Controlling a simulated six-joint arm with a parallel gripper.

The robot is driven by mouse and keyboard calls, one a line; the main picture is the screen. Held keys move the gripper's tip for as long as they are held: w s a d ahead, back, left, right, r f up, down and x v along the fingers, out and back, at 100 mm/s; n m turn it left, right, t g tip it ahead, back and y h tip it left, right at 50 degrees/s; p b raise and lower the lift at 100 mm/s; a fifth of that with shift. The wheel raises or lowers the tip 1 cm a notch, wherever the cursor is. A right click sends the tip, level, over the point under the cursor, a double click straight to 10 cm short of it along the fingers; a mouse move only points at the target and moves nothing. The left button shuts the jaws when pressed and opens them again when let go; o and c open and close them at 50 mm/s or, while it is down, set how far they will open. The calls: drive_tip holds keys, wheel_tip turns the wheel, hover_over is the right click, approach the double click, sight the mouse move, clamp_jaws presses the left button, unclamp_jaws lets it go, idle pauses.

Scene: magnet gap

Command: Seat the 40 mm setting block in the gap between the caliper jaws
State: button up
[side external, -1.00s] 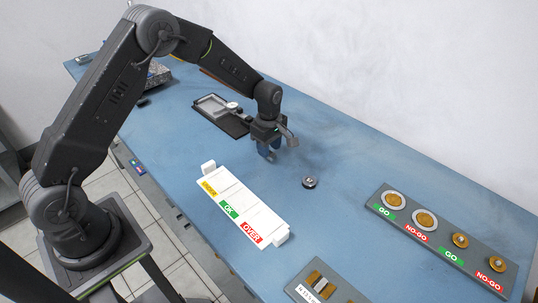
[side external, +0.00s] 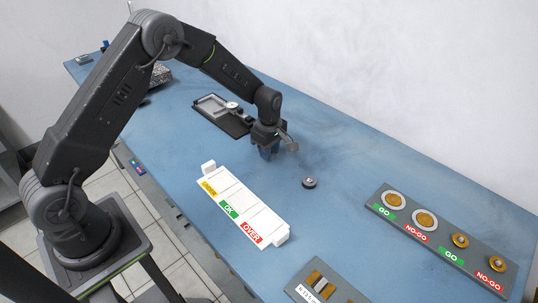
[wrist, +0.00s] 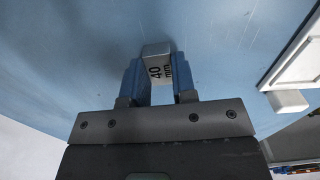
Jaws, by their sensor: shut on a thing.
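My gripper (wrist: 154,85) is shut on the setting block (wrist: 157,66), a pale grey block marked "40 mm". The block sits between the blue fingers in the wrist view, and its far end shows beyond their tips. In the side view my gripper (side external: 268,153) is low over the blue table, left of a small round metal piece. The block is too small or hidden to make out there. A black tray (side external: 237,127) with a grey metal item in it lies behind my gripper. I cannot tell whether this is the caliper, and no jaw gap is clear.
A white sorting tray (side external: 240,207) marked UNDER, OK and OVER lies in front of my gripper. The round metal piece (side external: 309,182) stands on open table. A grey GO/NO-GO board (side external: 445,240) with discs is at the right. Another gauge board (side external: 325,285) is at the front.

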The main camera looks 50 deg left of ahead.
drive_tip(key=shift+r, duration=2.55)
drive_tip(key=shift+a, duration=0.1)
drive_tip(key=w+a, duration=0.1)
drive_tip(key=a, duration=0.4)
drive_tip(key=w+a+r, duration=0.1)
drive_tip(key=a, duration=0.5)
drive_tip(key=w+a, duration=0.2)
drive_tip(key=a, duration=0.4)
drive_tip(key=shift+a+r, duration=0.1)
drive_tip(key=shift+r, duration=0.1)
drive_tip(key=r, duration=0.2)
hover_over(210, 106)
drive_tip(key=shift+f+m, duration=0.25)
drive_tip(key=shift+m, duration=0.05)
drive_tip(key=shift+f, duration=0.1)
drive_tip(key=shift+f, duration=2.7)
drive_tip(key=shift+f, duration=0.2)
drive_tip(key=o, duration=1)
drive_tip(key=shift+c, duration=0.2)
